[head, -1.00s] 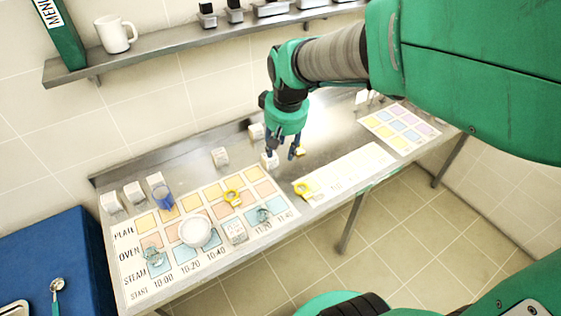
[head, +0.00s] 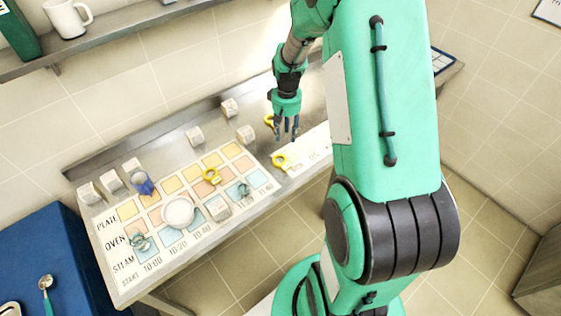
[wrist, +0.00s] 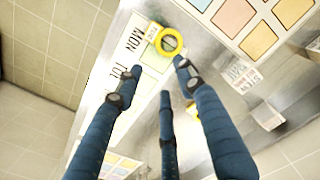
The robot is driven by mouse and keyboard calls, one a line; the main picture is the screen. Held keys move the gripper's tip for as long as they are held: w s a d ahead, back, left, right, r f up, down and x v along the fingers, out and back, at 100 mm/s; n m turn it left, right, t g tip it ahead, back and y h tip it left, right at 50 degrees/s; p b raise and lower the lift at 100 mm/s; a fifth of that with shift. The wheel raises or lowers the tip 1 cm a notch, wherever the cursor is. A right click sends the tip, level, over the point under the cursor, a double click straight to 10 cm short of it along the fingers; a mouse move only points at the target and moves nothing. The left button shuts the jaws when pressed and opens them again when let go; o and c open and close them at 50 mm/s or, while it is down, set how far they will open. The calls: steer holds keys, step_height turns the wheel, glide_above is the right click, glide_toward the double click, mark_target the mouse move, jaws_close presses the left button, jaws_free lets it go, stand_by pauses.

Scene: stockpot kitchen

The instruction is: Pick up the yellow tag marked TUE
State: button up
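One yellow tag (head: 282,161) lies at the left end of the white day strip (head: 315,148). A second tag (head: 270,120) lies on the steel just behind my gripper, partly hidden. My gripper (head: 287,132) is open and empty above the strip. Its three spread fingers (wrist: 160,85) touch no tag.
White blocks (head: 246,133) stand on the steel counter left of my gripper. A wall shelf (head: 110,37) runs above.

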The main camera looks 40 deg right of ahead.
stand_by(0.3)
steer(key=b, duration=0.1)
glide_above(286, 158)
steer(key=shift+w+f, duration=0.1)
steer(key=shift+f, duration=4.15)
steer(key=shift+d+f+b, duration=0.15)
steer(key=shift+f+b, duration=0.35)
steer(key=shift+f, duration=2.15)
jaws_close()
